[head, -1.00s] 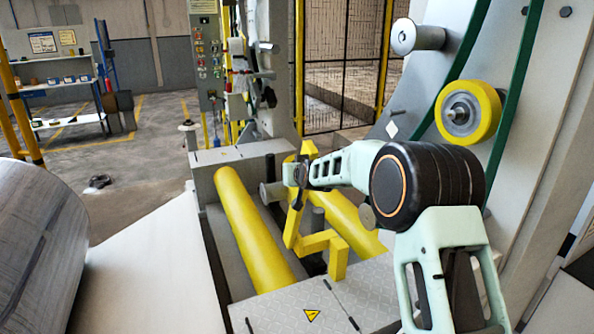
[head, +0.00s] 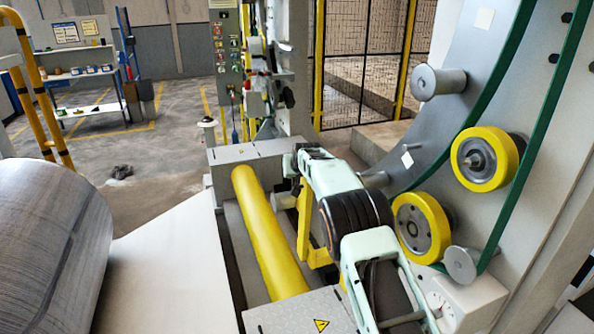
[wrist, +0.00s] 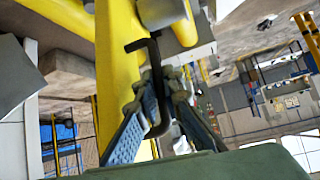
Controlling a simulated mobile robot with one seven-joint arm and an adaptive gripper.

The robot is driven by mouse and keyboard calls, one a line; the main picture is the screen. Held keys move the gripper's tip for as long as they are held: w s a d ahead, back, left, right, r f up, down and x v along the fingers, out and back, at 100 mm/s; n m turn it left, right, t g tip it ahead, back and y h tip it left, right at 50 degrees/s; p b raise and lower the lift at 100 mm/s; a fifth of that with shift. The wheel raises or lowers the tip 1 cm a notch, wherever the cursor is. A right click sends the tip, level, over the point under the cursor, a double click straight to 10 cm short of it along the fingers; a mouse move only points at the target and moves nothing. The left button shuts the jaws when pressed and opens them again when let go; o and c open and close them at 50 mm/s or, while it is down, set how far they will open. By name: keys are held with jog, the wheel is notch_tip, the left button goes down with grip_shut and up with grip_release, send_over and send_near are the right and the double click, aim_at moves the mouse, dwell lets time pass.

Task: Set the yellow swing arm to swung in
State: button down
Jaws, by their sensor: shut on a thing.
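The yellow swing arm (head: 304,222) stands in the head view just right of the long yellow roller, with its lower part bent to the right. My arm hides much of it. In the wrist view a yellow bar (wrist: 117,60), which looks like the swing arm, fills the left of centre. A dark bent handle (wrist: 154,60) runs beside it. My gripper (wrist: 161,88) is shut on this handle, with its two blue-padded fingers on either side. In the head view the gripper end (head: 296,160) is at the top of the swing arm, and the fingers are hard to make out.
A long yellow roller (head: 262,235) lies left of the swing arm. A large grey coil (head: 45,245) rests at far left. At right, a tall grey plate carries yellow wheels (head: 486,160), grey rollers and green belts. A control panel (head: 226,50) stands behind.

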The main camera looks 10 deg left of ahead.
jog(key=shift+w+a+r, duration=0.2)
jog(key=shift+a+r, duration=0.05)
jog(key=shift+r, duration=0.25)
jog(key=c, duration=2.5)
grip_release()
jog(key=shift+o, duration=0.8)
jog(key=shift+w+a+f, duration=0.1)
jog(key=shift+w+f, duration=0.05)
jog(key=shift+f, duration=0.2)
jog(key=shift+s+d+r, duration=0.15)
jog(key=shift+s+d, duration=0.05)
jog(key=shift+s, duration=0.05)
jog(key=v, duration=1.1)
jog(key=shift+r, duration=0.2)
jog(key=shift+s, duration=0.15)
